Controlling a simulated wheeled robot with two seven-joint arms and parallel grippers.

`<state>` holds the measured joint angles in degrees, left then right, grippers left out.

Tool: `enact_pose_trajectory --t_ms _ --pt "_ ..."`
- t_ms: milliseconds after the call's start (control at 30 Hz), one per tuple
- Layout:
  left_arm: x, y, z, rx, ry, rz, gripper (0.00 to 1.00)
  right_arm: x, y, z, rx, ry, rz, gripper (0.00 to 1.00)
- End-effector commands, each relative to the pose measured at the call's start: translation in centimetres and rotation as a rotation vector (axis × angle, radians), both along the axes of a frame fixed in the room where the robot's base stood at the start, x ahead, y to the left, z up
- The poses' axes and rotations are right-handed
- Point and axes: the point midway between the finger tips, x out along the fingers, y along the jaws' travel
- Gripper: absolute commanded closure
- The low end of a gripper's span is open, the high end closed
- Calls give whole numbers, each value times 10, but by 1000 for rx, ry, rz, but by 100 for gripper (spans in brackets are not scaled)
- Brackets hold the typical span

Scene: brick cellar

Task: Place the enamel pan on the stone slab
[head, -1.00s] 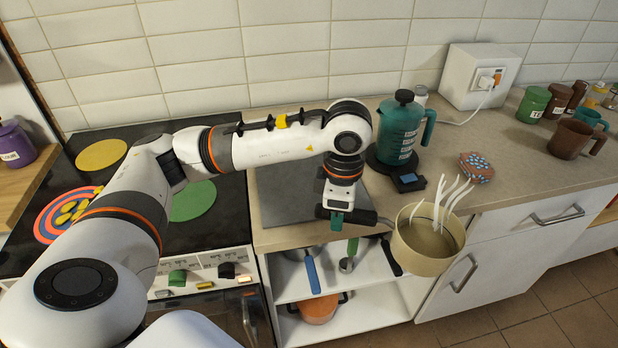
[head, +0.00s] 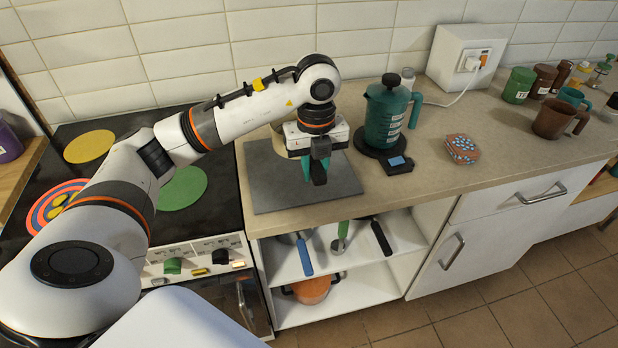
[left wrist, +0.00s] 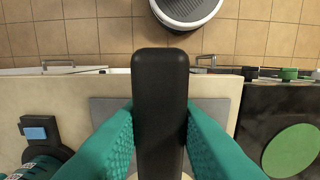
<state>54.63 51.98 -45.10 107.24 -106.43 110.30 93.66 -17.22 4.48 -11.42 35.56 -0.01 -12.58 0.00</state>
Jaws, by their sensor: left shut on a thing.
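The grey stone slab (head: 270,197) lies flat on the counter, right of the hob. My left gripper (head: 312,170) is over the slab, shut on the pan's dark handle (head: 320,165). The cream enamel pan (head: 283,170) shows only in part behind the gripper, over the slab. I cannot tell whether it touches the slab. In the left wrist view the black handle (left wrist: 160,100) sits between the teal fingers, with the slab (left wrist: 108,108) beyond. The pan's body is mostly hidden there. My right gripper is not in view.
A teal coffee pot (head: 385,120) stands on a dark base right of the slab, with a small scale-like display (head: 396,164) before it. A patterned block (head: 462,150) and brown mug (head: 556,120) stand farther right. The hob (head: 130,215) is left. The counter's front middle is clear.

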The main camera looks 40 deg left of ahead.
Motion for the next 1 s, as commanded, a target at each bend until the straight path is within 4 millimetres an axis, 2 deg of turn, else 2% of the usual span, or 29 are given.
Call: enact_pose_trajectory --t_ms 100,333,533,833,867,967,1000 --pt "0 1 -17 1 -1 -1 100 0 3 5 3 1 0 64" --pt "0 0 -35 2 -1 -2 100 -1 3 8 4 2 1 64" --pt "0 0 -61 1 -1 -3 100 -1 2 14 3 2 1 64" --pt "1 0 -66 0 -4 -4 100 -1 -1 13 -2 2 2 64" --pt "0 0 -67 0 -1 -4 71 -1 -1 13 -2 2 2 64" --pt "0 0 -67 0 -1 -4 55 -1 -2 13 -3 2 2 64" --pt "0 0 -67 0 -1 -4 53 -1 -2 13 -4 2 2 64"
